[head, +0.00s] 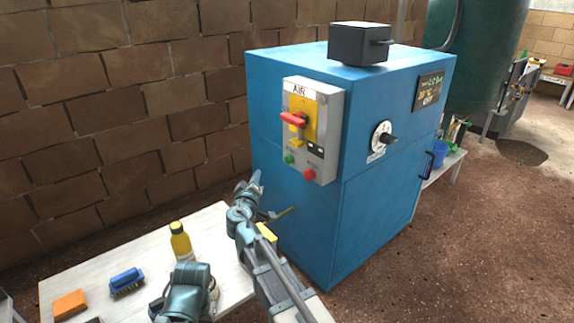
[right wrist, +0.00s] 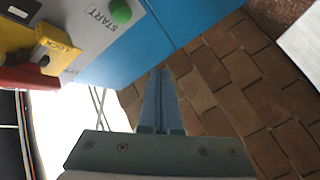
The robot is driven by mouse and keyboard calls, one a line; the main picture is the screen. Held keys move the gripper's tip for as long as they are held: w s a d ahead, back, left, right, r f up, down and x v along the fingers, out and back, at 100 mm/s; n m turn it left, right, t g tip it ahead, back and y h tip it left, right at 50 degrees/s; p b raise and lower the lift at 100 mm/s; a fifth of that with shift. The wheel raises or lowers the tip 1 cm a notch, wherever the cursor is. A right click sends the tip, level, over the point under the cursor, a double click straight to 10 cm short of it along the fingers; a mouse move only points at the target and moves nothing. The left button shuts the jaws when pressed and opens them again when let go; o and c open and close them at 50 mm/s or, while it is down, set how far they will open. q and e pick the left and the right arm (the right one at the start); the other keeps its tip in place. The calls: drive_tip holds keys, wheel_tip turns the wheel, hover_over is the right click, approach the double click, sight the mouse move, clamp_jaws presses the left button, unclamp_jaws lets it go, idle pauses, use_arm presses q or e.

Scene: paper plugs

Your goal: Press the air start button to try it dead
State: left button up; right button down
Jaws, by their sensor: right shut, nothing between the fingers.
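The grey AIR control box (head: 327,110) is on the blue cabinet's front. Its green start button (head: 289,159) sits at the lower left and shows in the right wrist view (right wrist: 121,11) beside the word START. A red button (head: 309,175) is to its right. A red handle (head: 293,119) sits higher, with a yellow lock piece (head: 296,143) below it. My right gripper (head: 256,178) is shut and empty, left of and slightly below the green button, apart from it. It also shows in the right wrist view (right wrist: 160,75). My left gripper's fingers are not visible.
A pale table (head: 85,268) at lower left holds a yellow bottle (head: 181,243), a blue brush (head: 126,281) and an orange block (head: 70,304). The blue cabinet (head: 385,190) has a dial (head: 381,135) on its front. A brick wall (head: 120,90) stands behind.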

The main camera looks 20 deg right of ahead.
drive_tip(key=w+d, duration=0.3)
drive_tip(key=d, duration=0.5)
idle(0.4)
drive_tip(key=shift+d, duration=0.2)
idle(1.8)
drive_tip(key=shift+w+d, duration=0.15)
drive_tip(key=shift+d, duration=0.15)
drive_tip(key=shift+w+d, duration=0.15)
drive_tip(key=shift+d, duration=0.35)
idle(0.8)
drive_tip(key=shift+s+a, duration=0.35)
drive_tip(key=shift+a, duration=0.5)
drive_tip(key=shift+s+a, duration=0.3)
drive_tip(key=shift+a, duration=0.5)
drive_tip(key=shift+s+a, duration=0.25)
drive_tip(key=shift+a, duration=0.55)
drive_tip(key=shift+s+a, duration=0.3)
drive_tip(key=shift+a, duration=0.5)
